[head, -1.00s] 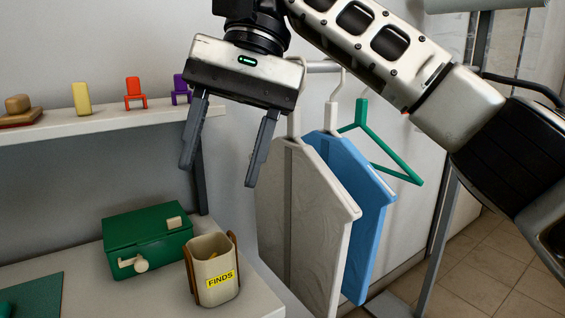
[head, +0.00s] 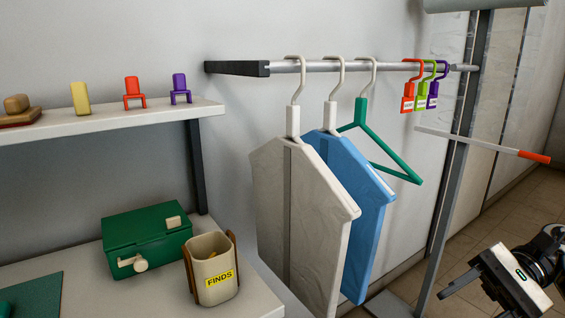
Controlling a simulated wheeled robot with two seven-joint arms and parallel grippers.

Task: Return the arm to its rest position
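My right gripper (head: 463,303) is low in the right corner of the head view, well away from the rail and hanging bags. One dark finger shows at the upper end of its pale body, spread outward; the rest is partly cut off by the frame. Nothing shows in it. A pale grey bagged comforter (head: 318,215) hangs on a white hanger from the rail (head: 315,67). A blue bagged comforter (head: 372,205) hangs just behind it to the right. My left gripper is not in view.
A green hanger (head: 388,160) and several small coloured tags (head: 420,90) hang on the rail. A white rod with an orange tip (head: 480,143) juts out at right. At left stand a shelf (head: 110,122), a green box (head: 148,240) and a FINDS cup (head: 211,270).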

